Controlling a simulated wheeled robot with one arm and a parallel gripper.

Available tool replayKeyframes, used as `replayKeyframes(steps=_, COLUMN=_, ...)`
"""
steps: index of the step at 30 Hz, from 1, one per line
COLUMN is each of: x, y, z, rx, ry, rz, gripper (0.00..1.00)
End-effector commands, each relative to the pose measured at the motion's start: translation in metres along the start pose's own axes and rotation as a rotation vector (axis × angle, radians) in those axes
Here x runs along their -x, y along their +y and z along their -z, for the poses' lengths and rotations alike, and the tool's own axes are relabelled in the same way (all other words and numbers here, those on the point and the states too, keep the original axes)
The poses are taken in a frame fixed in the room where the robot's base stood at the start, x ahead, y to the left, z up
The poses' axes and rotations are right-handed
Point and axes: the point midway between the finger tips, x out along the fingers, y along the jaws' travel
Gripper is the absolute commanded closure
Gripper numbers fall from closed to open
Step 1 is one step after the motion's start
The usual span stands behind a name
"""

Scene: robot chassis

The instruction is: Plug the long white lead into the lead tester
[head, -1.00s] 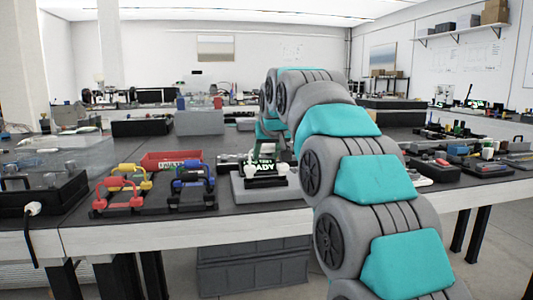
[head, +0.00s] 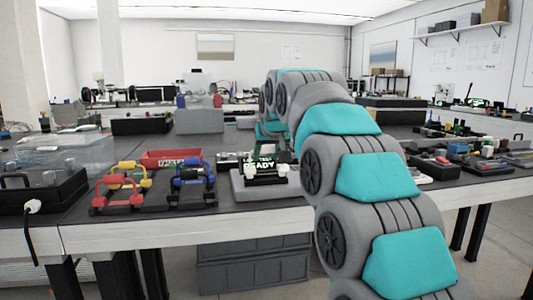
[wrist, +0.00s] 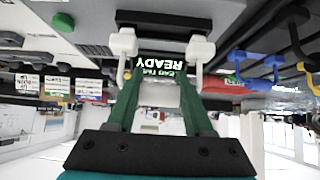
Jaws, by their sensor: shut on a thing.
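The lead tester (head: 236,190) is a grey block on the near bench edge. Its dark screen with green-white "READY" text (head: 258,165) also shows in the wrist view (wrist: 172,64). In the wrist view, the white ends (wrist: 124,43) flank the fingertips. My gripper (wrist: 160,75), with green fingers, is shut on the white lead. Its exact contact is hard to see, and whether the plugs are seated cannot be told.
A black case (head: 40,190) sits at far left, and small parts (head: 487,163) lie at right.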

Motion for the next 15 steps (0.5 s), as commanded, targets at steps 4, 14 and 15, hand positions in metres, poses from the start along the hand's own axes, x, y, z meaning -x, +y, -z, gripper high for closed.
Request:
replayKeyframes(steps=4, x=-0.0028, y=0.0001, z=-0.0032, rx=0.000, ry=-0.001, rz=0.000, gripper=1.00)
replayKeyframes(steps=14, x=-0.0079, y=0.0001, z=-0.0088, rx=0.000, ry=-0.001, rz=0.000, gripper=1.00)
replayKeyframes(steps=15, x=-0.0086, y=0.0001, z=-0.0095, rx=0.000, ry=-0.001, rz=0.000, gripper=1.00)
